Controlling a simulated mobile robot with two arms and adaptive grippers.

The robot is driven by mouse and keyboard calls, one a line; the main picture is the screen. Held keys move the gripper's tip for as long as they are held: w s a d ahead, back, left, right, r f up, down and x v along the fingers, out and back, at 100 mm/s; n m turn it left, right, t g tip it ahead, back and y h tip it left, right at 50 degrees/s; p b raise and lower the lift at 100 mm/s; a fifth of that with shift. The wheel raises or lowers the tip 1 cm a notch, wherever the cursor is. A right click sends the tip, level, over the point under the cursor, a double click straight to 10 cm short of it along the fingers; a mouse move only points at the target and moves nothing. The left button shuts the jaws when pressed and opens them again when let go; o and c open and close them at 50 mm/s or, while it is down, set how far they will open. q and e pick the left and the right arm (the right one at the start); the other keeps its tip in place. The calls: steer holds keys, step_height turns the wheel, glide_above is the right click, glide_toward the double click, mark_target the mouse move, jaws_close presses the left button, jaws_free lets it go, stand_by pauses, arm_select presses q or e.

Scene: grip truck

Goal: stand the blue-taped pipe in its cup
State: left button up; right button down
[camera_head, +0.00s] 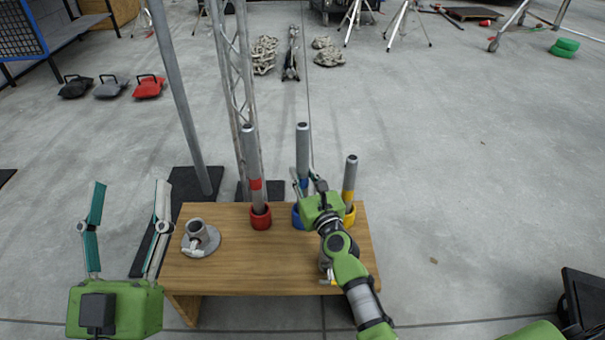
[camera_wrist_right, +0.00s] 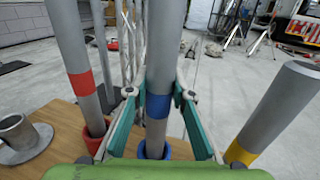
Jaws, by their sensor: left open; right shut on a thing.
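The blue-taped pipe (camera_head: 302,148) stands nearly upright at the blue cup (camera_head: 296,216) on the wooden bench. My right gripper (camera_head: 308,186) is shut on this pipe. In the right wrist view the pipe (camera_wrist_right: 165,50) runs between the fingers (camera_wrist_right: 157,108), with the blue tape at finger height. Its lower end appears to be inside the blue cup (camera_wrist_right: 166,153), whose rim shows on both sides; how deep it sits is hidden. My left gripper (camera_head: 130,187) is open and empty, left of the bench.
A red-taped pipe (camera_head: 250,150) stands in a red cup (camera_head: 261,218) to the left. A yellow-taped pipe (camera_head: 350,172) stands in a yellow cup (camera_head: 349,217) close on the right. A grey flanged socket (camera_head: 198,240) sits at the bench's (camera_head: 250,275) left end. Truss and pole rise behind.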

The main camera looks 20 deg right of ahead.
arm_select(q)
steer(key=shift+s+r+t, duration=0.45)
steer(key=shift+r+t, duration=0.05)
steer(key=shift+r, duration=0.2)
arm_select(e)
steer(key=shift+f, duration=0.1)
stand_by(0.4)
steer(key=c, duration=1.8)
jaws_free()
steer(key=shift+o, duration=0.6)
arm_select(q)
steer(key=shift+r, duration=0.1)
arm_select(e)
steer(key=shift+f, duration=0.1)
steer(key=s, duration=1.2)
steer(key=shift+d, duration=0.2)
